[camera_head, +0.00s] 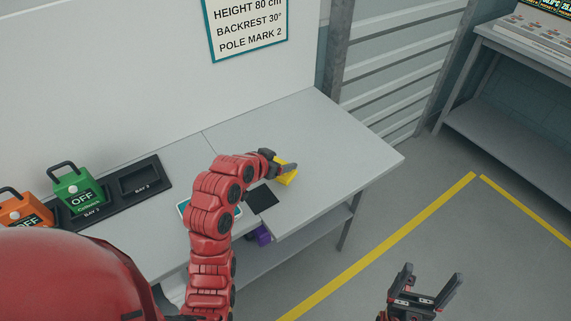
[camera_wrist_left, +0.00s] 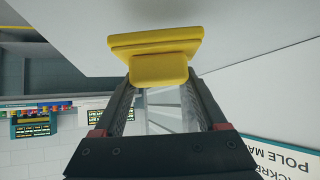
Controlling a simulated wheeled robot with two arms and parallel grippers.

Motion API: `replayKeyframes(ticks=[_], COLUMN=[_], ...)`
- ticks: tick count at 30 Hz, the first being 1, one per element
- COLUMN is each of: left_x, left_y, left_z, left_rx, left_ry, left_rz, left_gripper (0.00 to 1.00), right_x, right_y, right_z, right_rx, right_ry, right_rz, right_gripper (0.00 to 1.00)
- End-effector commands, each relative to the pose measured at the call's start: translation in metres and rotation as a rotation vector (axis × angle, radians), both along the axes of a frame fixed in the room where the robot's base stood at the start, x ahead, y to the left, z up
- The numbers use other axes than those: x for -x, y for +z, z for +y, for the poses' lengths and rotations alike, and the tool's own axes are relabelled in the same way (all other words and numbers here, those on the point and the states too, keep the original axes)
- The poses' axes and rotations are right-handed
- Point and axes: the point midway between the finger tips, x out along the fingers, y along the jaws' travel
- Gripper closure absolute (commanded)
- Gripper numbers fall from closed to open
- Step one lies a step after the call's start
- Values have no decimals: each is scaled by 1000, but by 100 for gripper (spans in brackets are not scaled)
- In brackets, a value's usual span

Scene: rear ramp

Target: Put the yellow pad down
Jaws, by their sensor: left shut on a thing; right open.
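My left gripper (camera_head: 277,163) reaches over the right part of the grey table and is shut on the yellow pad (camera_head: 288,177). The left wrist view shows the yellow pad (camera_wrist_left: 156,44) between the fingertips of my left gripper (camera_wrist_left: 158,85), with a wider slab beyond a smaller block. The pad is close to the tabletop; I cannot tell whether it touches it. My right gripper (camera_head: 424,293) is open and empty, over the floor at the lower right.
The grey table (camera_head: 345,142) is clear right of the pad. A black square (camera_head: 262,199) lies near its front edge. A black bay tray (camera_head: 112,203) with a green OFF box (camera_head: 80,189) and an orange OFF box (camera_head: 24,212) is at left. A purple item (camera_head: 263,236) is below.

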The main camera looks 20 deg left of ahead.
Motion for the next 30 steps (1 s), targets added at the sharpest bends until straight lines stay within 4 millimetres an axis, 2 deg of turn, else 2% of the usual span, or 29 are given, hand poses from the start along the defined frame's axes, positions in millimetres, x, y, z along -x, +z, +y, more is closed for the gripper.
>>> replayKeyframes(ticks=[3,7,11,15,18,27,28,30], left_x=[-20,-30,-32,-31,-31,-31,-31,-31], left_y=[2,-3,-9,-28,-39,-43,-43,-42], left_z=[-4,-5,-5,-5,-5,-5,-5,-5], left_rx=[0,-1,0,2,1,0,0,0], left_ry=[-2,-1,1,0,0,0,0,0], left_rz=[0,5,4,8,4,1,1,1], left_gripper=[80,80,80,80,80,80,24,12], right_x=[0,0,0,0,0,0,0,0], right_y=[9,10,15,27,28,22,22,23], right_z=[0,0,0,0,0,0,0,0], right_rx=[0,0,0,0,0,0,0,0], right_ry=[0,0,0,0,0,0,0,0], right_rz=[0,0,0,0,0,0,0,0], right_gripper=[15,15,15,15,15,15,15,15])
